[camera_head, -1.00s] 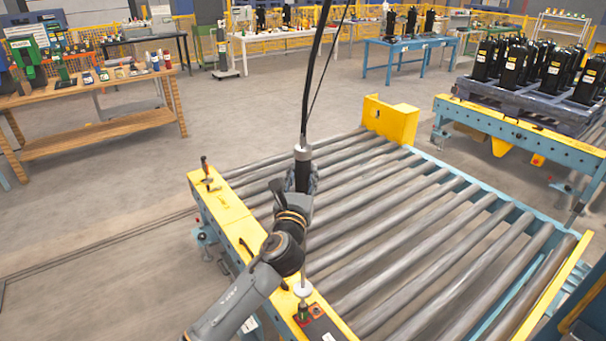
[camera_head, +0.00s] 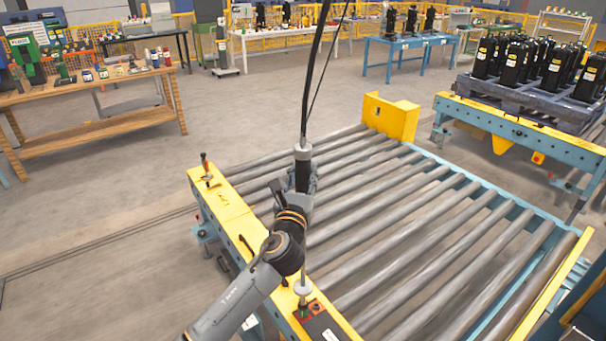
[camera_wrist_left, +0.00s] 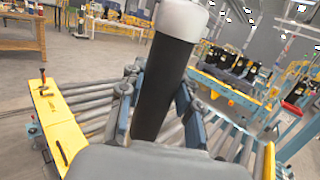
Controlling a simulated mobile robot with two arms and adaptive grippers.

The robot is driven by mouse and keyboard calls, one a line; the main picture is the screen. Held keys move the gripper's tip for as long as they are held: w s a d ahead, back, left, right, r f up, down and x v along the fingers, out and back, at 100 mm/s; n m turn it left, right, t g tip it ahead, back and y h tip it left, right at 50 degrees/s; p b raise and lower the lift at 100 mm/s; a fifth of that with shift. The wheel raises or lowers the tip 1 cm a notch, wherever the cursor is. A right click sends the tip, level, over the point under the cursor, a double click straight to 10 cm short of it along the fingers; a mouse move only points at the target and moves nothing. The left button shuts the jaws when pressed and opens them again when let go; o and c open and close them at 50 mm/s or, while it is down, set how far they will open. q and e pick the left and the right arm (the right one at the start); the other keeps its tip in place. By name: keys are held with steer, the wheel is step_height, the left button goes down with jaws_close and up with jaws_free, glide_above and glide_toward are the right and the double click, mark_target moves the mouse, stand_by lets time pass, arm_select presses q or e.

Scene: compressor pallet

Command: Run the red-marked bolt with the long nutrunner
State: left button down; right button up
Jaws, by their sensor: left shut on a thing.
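My left gripper (camera_head: 303,182) is shut on the long nutrunner, around its black body (camera_head: 303,158). The nutrunner is upright, with a grey collar on top and a black cable rising from it. In the left wrist view, my gripper (camera_wrist_left: 157,108) has one finger on each side of the black body (camera_wrist_left: 163,75). A thin shaft with a pale disc (camera_head: 303,289) shows below my wrist, over the near yellow rail. Its lower end is too small to make out. I cannot make out a red-marked bolt. My right gripper is not in view.
The roller conveyor (camera_head: 400,220) lies below and right of my arm, its rollers empty. Small tools (camera_head: 207,172) sit on its yellow rail (camera_head: 222,200). A control box (camera_head: 318,325) is at the near end. Black compressors (camera_head: 515,65) stand on a pallet at the back right.

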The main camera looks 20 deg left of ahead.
arm_select(q)
steer(key=shift+f+b, duration=0.35)
steer(key=shift+f, duration=0.3)
stand_by(0.6)
